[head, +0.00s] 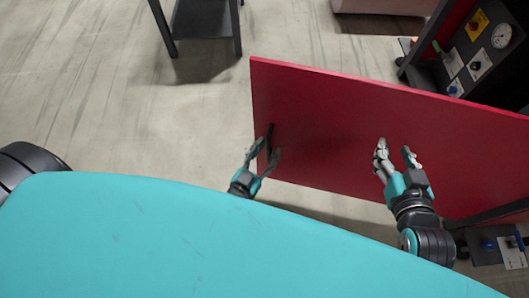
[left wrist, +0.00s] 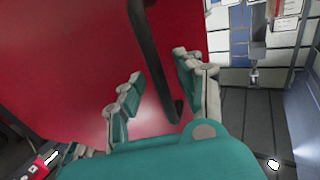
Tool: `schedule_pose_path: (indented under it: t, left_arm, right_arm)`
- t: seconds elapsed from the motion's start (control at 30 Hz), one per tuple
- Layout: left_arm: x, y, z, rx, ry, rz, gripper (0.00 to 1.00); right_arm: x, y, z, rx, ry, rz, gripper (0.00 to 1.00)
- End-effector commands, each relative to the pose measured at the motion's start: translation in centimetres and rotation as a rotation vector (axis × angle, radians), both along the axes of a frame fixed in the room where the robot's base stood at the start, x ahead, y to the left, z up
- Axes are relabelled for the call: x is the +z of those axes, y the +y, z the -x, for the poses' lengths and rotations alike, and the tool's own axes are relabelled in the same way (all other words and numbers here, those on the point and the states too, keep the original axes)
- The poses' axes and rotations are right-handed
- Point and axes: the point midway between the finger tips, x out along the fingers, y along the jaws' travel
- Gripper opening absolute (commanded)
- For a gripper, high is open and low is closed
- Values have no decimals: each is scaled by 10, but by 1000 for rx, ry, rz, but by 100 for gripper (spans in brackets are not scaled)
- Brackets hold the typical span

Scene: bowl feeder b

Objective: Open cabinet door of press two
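The red cabinet door (head: 330,125) is a large flat panel across the right half of the head view. It fills the left of the left wrist view (left wrist: 60,60). Its dark bar handle (head: 269,138) is near its left edge. In the left wrist view the handle (left wrist: 152,50) runs between the fingers of my left gripper (left wrist: 158,88), which are apart, with gaps visible beside the bar. My left gripper (head: 264,157) is at the handle's lower end in the head view. My right gripper (head: 396,156) is open and empty in front of the door's middle.
A control panel with a gauge (head: 501,36) and buttons stands at the upper right. A dark table (head: 203,18) stands on the floor at the top. Bare concrete floor (head: 100,110) lies left of the door.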

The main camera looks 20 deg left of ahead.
Motion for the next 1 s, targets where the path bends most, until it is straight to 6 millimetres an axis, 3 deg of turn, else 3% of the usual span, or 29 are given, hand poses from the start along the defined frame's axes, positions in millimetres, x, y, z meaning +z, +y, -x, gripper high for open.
schedule_pose_path:
  t: [0.27, 0.7, 1.0]
  left_arm:
    - [-2, 0, 10, -3, 5, 1, 36]
    - [-1, 15, 92, -6, 7, -1, 36]
    - [0, 19, 113, -6, 4, -2, 36]
  right_arm:
    - [0, 0, 1, 0, 1, 1, 40]
    - [0, 0, 0, 0, 0, 1, 40]
    - [0, 0, 0, 0, 0, 1, 40]
